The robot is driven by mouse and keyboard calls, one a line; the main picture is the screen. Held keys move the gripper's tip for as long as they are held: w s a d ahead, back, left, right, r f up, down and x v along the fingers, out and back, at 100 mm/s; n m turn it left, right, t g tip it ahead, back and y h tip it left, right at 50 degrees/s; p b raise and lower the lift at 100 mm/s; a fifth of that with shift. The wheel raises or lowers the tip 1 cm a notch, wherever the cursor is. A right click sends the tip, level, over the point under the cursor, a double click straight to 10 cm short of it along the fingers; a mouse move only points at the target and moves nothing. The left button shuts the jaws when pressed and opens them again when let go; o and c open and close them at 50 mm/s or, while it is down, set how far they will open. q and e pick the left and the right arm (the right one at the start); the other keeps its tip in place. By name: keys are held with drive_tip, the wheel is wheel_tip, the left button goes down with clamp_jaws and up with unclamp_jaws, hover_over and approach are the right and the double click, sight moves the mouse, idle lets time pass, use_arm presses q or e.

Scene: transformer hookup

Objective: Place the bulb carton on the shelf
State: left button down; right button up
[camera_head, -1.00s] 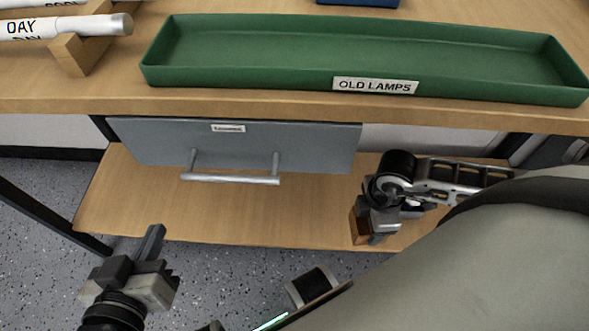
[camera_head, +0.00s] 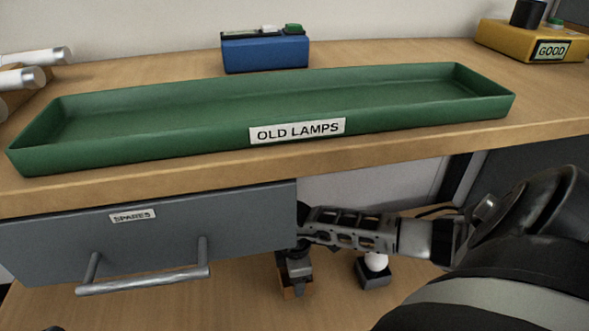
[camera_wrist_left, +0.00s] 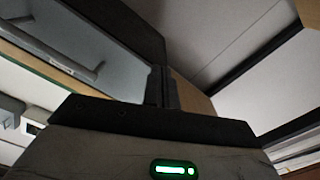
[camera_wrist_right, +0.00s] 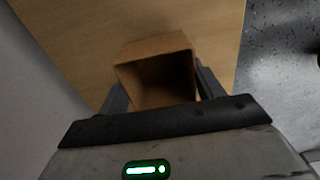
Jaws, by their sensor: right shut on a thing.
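The bulb carton (camera_head: 293,291) is a small brown open box, seen low in the head view beneath the table. My right gripper (camera_head: 298,272) is shut on it from above. In the right wrist view the carton (camera_wrist_right: 158,72) sits between the two fingers (camera_wrist_right: 162,92), its open mouth facing the camera and its inside dark. The wooden lower shelf (camera_head: 225,305) lies under it; I cannot tell whether the carton touches the shelf. My left gripper (camera_wrist_left: 163,88) shows in the left wrist view with its fingers together and nothing between them.
A grey drawer (camera_head: 60,245) marked SPARES is shut, left of my right gripper. A black block with a white round top (camera_head: 375,271) stands on the shelf to the right. On the table are a green OLD LAMPS tray (camera_head: 200,140), a blue box (camera_head: 265,56) and a yellow GOOD box (camera_head: 500,38).

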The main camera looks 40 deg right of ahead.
use_arm(q)
drive_tip(key=shift+w+a+r+m+t+h+b, duration=0.2)
drive_tip(key=shift+w+r+m+t+b, duration=0.25)
drive_tip(key=shift+r, duration=0.3)
drive_tip(key=shift+w+a+r+m+t+h+b, duration=0.15)
drive_tip(key=shift+w+r+m+t+h, duration=0.1)
drive_tip(key=shift+r+m+t, duration=0.35)
use_arm(e)
drive_tip(key=shift+w+f, duration=0.1)
drive_tip(key=shift+f, duration=1.55)
use_arm(q)
drive_tip(key=shift+d+r, duration=0.1)
use_arm(e)
drive_tip(key=shift+f, duration=0.1)
use_arm(q)
drive_tip(key=shift+r, duration=0.15)
use_arm(e)
drive_tip(key=o, duration=0.9)
drive_tip(key=shift+o, duration=0.2)
